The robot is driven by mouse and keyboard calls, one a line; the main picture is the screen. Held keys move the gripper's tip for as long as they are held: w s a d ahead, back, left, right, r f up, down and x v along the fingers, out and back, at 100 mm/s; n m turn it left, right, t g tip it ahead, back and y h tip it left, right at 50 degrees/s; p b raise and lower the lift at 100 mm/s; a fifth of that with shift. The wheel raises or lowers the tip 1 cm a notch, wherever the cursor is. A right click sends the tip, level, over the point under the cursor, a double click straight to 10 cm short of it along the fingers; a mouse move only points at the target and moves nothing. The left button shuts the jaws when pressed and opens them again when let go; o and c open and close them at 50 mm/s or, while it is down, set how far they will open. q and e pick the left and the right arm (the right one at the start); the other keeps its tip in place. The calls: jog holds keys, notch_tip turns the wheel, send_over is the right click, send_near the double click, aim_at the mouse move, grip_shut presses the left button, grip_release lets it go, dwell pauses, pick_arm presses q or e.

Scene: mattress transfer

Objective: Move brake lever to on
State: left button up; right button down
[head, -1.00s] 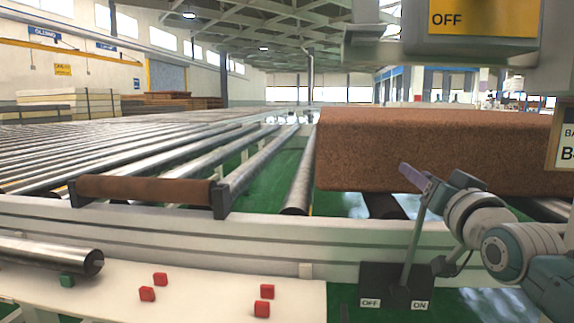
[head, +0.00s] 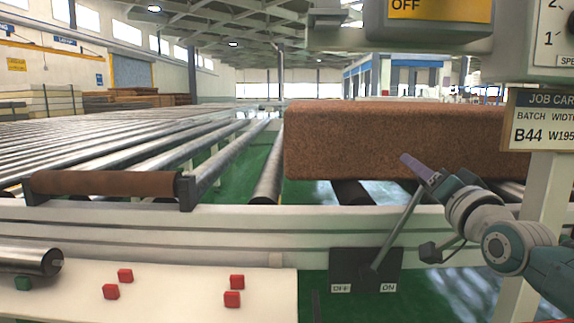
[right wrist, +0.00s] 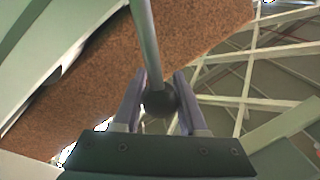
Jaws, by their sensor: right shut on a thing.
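The brake lever (head: 397,231) is a grey rod rising from a dark plate (head: 351,262) on the conveyor's front frame. The plate has an OFF label (head: 341,288) at left and an ON label (head: 388,287) at right. The rod leans clearly right, to the ON side. My right gripper (head: 420,170) is at the rod's top, shut on its knob, which the gripper hides in the head view. In the right wrist view the dark ball knob (right wrist: 160,101) sits between the two fingers (right wrist: 158,108), with the rod (right wrist: 147,45) running up. My left gripper is not in view.
A brown mattress block (head: 390,142) lies on the rollers behind the lever. A brown roller (head: 105,184) is at left. Several red cubes (head: 232,299) lie on a white table (head: 180,301) at front left. A job card sign (head: 540,120) stands at right.

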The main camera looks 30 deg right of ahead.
jog(key=shift+d+f, duration=0.1)
jog(key=shift+f, duration=0.1)
jog(key=c, duration=0.8)
grip_release()
jog(key=shift+c, duration=0.2)
jog(key=o, duration=0.3)
jog(key=shift+s+d, duration=0.1)
jog(key=shift+o, duration=0.4)
jog(key=shift+r, duration=0.1)
jog(key=p+v, duration=0.3)
jog(key=v, duration=0.7)
